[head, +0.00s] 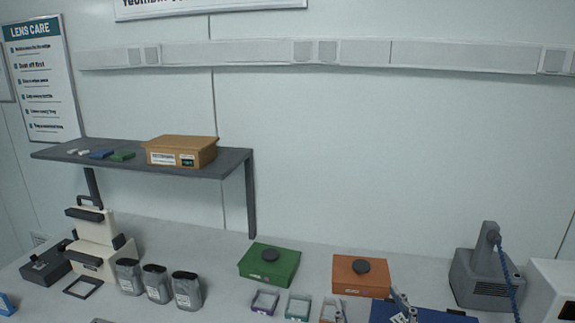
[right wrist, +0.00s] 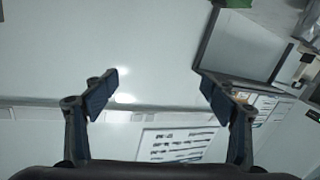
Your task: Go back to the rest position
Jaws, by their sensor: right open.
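Behind the fingers that view shows pale wall and a dark-edged shelf. My left gripper is not in view.
The table (head: 215,235) holds a green box (head: 283,266), an orange box (head: 352,282), several grey jars (head: 186,290), small open trays (head: 298,306), a grey device (head: 485,275) and a white box (head: 552,290). A shelf (head: 230,163) bears a tan box (head: 182,149).

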